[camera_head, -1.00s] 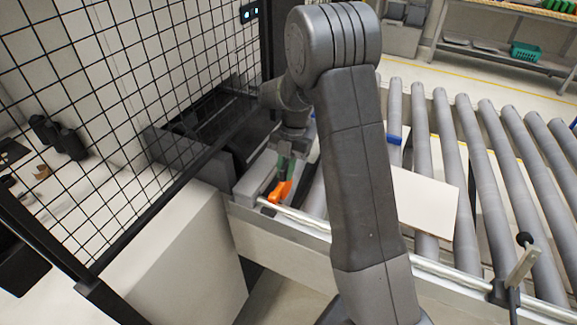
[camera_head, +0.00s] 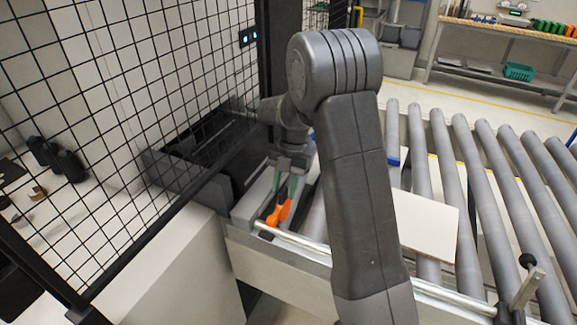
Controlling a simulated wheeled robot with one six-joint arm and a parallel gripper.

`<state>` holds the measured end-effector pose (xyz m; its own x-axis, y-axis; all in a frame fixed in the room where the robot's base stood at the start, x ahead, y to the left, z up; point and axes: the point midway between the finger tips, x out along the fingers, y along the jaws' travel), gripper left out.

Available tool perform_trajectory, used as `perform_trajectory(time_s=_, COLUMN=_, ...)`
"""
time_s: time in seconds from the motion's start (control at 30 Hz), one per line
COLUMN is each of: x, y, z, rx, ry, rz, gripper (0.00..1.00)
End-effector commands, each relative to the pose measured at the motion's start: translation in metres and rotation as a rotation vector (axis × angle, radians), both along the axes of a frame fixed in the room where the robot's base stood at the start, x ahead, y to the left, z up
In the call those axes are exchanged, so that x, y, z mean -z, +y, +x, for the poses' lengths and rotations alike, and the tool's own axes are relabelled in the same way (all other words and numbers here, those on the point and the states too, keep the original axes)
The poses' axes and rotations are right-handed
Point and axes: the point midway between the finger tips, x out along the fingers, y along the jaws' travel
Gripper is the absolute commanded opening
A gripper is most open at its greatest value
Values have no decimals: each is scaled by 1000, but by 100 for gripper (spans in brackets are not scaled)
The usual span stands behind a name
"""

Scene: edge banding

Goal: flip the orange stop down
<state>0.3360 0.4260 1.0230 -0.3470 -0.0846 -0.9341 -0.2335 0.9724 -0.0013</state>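The orange stop (camera_head: 279,216) sits at the near end of the grey block beside the roller conveyor, by the front rail. It leans and looks short from here; its exact angle is hard to tell. My gripper (camera_head: 285,195) points down right above it, with two greenish fingers apart on either side of the stop's upper end. I cannot tell whether the fingers touch it. My own arm hides part of the conveyor to the right of the stop.
A white panel (camera_head: 427,222) lies on the grey rollers (camera_head: 463,150) to the right. A black mesh fence (camera_head: 150,110) stands at the left. A metal rail (camera_head: 292,238) runs along the conveyor's front edge. A lever with a black knob (camera_head: 527,262) stands at the lower right.

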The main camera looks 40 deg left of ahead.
Motion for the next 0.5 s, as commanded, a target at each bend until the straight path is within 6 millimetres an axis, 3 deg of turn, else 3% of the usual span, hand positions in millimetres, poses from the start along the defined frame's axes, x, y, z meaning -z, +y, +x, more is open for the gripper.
perform_trajectory(time_s=0.3, x=-66, y=7, z=26, rx=1, ry=-4, rz=6, gripper=36)
perform_trajectory(time_s=0.5, x=-98, y=9, z=38, rx=2, ry=-2, rz=3, gripper=36)
